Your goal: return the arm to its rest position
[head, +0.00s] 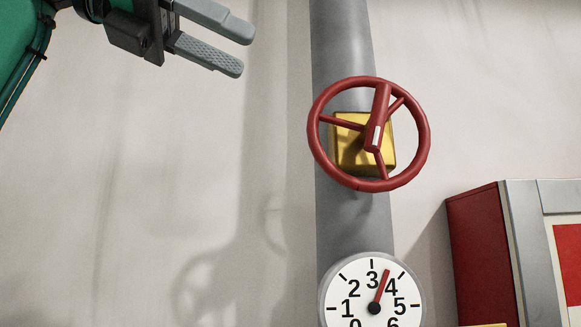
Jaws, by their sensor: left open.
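My left gripper (240,48) is at the top left, its two grey fingers pointing right and apart from each other, with nothing between them. It is up and left of a red handwheel (418,153) and does not touch it. The wheel sits in front of a yellow block (350,155) on a vertical grey pipe. My green left arm comes in from the left edge. My right gripper is not in view.
A round white gauge (345,305) is on the pipe (340,40) below the wheel, its red needle between 3 and 4. A red and grey cabinet (480,250) stands at the lower right. The pale wall (150,200) on the left is bare.

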